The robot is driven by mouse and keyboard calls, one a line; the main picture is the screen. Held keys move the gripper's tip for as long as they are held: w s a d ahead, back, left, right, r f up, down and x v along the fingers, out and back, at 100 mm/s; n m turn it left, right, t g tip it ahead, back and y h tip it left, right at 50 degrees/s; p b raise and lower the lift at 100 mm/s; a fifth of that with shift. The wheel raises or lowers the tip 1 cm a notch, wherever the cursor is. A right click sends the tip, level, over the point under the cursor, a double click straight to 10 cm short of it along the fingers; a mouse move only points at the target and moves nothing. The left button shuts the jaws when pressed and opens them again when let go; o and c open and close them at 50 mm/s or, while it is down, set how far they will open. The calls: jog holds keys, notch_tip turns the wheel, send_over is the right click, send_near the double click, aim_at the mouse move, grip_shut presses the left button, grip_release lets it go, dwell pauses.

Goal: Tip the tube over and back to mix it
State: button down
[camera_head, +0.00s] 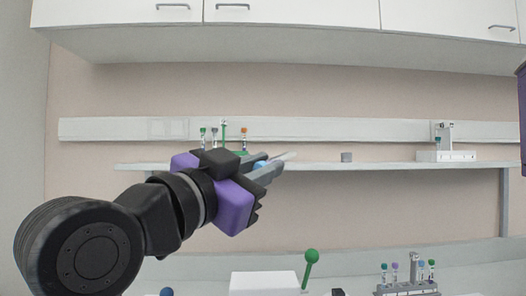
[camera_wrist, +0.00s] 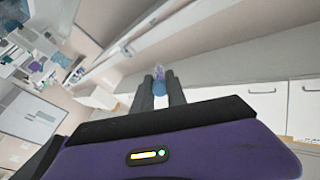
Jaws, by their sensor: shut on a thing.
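My gripper (camera_head: 268,170) is raised at the middle of the head view, in front of the shelf, with its fingers pointing right and slightly up. It is shut on a tube with a blue cap (camera_head: 260,164). The pale, clear body of the tube (camera_head: 287,157) sticks out to the upper right past the fingers, so the tube looks tipped nearly onto its side. In the wrist view the blue cap (camera_wrist: 159,88) shows between the two fingers (camera_wrist: 160,92). The fingers hide part of the tube, and its contents are too small to tell.
Behind the gripper is a wall shelf (camera_head: 380,167) with several capped tubes (camera_head: 244,134) and a white stand (camera_head: 446,155). Below are a white box (camera_head: 264,285), a green ball on a stick (camera_head: 311,257) and a rack of tubes (camera_head: 407,288). Cabinets (camera_head: 290,12) hang above.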

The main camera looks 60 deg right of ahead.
jog(key=y+p, duration=0.1)
jog(key=r+y+p, duration=0.1)
jog(key=p, duration=0.1)
jog(key=y+p, duration=0.2)
jog(key=shift+r, duration=0.3)
jog(key=y+p, duration=0.1)
jog(key=p, duration=0.1)
jog(key=y+p, duration=0.2)
jog(key=p, duration=0.1)
jog(key=shift+r, duration=0.25)
jog(key=y+p, duration=0.2)
jog(key=p, duration=0.1)
jog(key=y+p, duration=0.2)
jog(key=p, duration=0.1)
jog(key=shift+d+r+y+p, duration=0.2)
jog(key=shift+d+y+p, duration=0.1)
jog(key=shift+d+y, duration=0.1)
jog(key=y+p, duration=0.2)
jog(key=p, duration=0.1)
jog(key=shift+r+p, duration=0.15)
jog(key=shift+p, duration=0.25)
jog(key=y+p, duration=0.3)
jog(key=shift+d, duration=0.25)
jog(key=shift+d+f+y, duration=0.1)
jog(key=shift+f+y, duration=0.2)
jog(key=shift+f, duration=0.05)
jog(key=shift+d+y, duration=0.2)
jog(key=shift+y, duration=1.3)
